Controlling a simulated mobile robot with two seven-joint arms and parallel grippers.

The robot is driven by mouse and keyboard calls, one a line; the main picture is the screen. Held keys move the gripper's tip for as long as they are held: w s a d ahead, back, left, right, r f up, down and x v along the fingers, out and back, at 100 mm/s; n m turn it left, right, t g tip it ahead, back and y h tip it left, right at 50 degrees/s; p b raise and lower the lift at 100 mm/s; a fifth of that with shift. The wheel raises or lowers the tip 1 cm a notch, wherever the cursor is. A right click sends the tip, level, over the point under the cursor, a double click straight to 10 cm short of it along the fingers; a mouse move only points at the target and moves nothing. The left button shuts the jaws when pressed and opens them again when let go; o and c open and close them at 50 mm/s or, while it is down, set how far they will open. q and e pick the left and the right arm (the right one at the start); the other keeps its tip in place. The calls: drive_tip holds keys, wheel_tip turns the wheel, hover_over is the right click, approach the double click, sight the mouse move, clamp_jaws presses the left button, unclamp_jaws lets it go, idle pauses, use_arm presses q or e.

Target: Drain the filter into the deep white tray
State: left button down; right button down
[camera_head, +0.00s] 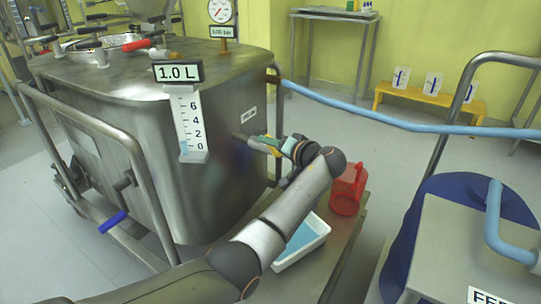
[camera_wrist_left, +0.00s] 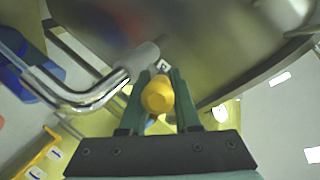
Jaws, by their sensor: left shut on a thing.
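The filter (camera_head: 225,110) is a large steel vessel at left centre. A sign on it reads "1.0 L", and a level scale (camera_head: 187,120) shows blue low down near 0. My left gripper (camera_head: 266,145) is at the outlet on the vessel's right side. In the left wrist view its green fingers (camera_wrist_left: 158,98) are shut on a yellow valve handle (camera_wrist_left: 157,95), beside a bent metal pipe (camera_wrist_left: 100,92). The deep white tray (camera_head: 304,250) stands below, partly behind my arm, with blue liquid in it. I cannot see whether liquid is flowing. My right gripper is not in view.
A red jug (camera_head: 346,190) stands behind the tray on the same low platform (camera_head: 330,262). A blue hose (camera_head: 380,118) crosses to the right from the vessel. A steel feed unit (camera_head: 470,250) fills the lower right. The floor behind is mostly clear.

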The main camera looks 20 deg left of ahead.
use_arm(q)
drive_tip(key=shift+w+d+f+n+g+b, duration=0.1)
drive_tip(key=shift+d+f+n+g+b, duration=0.4)
drive_tip(key=shift+b, duration=0.35)
drive_tip(key=shift+d+r+y, duration=0.1)
drive_tip(key=shift+y, duration=0.2)
drive_tip(key=c, duration=1)
unclamp_jaws()
drive_tip(key=o, duration=0.3)
drive_tip(key=shift+r, duration=0.15)
drive_tip(key=shift+o, duration=0.4)
drive_tip(key=shift+r, duration=0.15)
drive_tip(key=shift+w, duration=0.1)
drive_tip(key=shift+r, duration=0.15)
drive_tip(key=p+v, duration=0.3)
drive_tip(key=v, duration=0.9)
drive_tip(key=shift+d+p, duration=0.3)
drive_tip(key=shift+d, duration=0.05)
